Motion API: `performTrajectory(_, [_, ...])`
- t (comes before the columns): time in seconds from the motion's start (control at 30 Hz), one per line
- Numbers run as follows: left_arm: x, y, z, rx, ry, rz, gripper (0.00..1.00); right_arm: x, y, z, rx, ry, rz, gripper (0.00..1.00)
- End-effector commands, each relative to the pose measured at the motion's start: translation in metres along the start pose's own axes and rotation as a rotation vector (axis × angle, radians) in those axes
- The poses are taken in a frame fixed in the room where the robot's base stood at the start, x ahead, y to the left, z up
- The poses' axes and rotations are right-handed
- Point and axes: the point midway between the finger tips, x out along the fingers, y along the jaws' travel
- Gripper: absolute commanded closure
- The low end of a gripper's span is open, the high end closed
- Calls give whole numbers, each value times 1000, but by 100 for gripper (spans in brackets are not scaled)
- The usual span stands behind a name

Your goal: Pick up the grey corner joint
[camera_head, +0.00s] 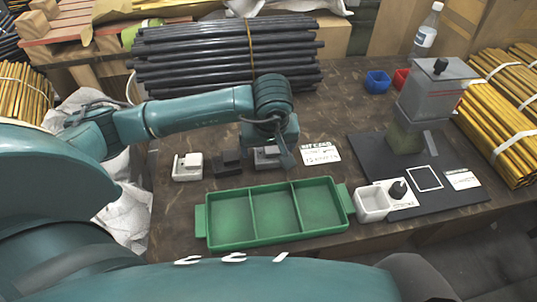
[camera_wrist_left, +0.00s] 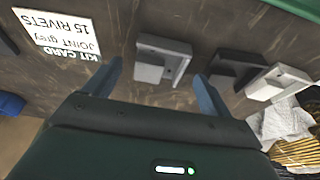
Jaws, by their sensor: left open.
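The grey corner joint (camera_head: 266,157) lies on the dark table behind the green tray, rightmost of three joints. In the left wrist view the grey corner joint (camera_wrist_left: 150,70) appears ahead of the jaws, between the lines of the two fingers. My left gripper (camera_head: 285,158) is open and empty, above and close to the grey joint, partly covering it in the head view. It also shows in the left wrist view (camera_wrist_left: 158,76). I cannot tell the exact height gap. A black joint (camera_head: 228,162) and a white joint (camera_head: 187,167) lie to the left. My right gripper is not in view.
A kit card (camera_wrist_left: 62,35) reading "JOINT grey" and "15 RIVETS" lies beside the grey joint. The green three-compartment tray (camera_head: 200,222) is empty. A white bin (camera_head: 373,203) and a press (camera_head: 435,95) stand right. Dark rods (camera_head: 190,55) are stacked behind.

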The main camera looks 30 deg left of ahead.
Motion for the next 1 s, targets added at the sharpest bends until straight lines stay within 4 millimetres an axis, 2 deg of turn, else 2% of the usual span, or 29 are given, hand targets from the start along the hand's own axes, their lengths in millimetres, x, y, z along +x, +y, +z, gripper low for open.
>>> performTrajectory(0.1, [14, 0, 0, 0, -1, 0, 16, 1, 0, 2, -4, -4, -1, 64])
performTrajectory(0.37, [17, 1, 0, 1, 1, 3, 16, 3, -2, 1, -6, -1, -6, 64])
performTrajectory(0.9, [16, 1, 0, 1, 1, 2, 59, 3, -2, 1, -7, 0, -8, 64])
performTrajectory(1.0, [16, 1, 0, 1, 1, 2, 64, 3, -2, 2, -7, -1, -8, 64])
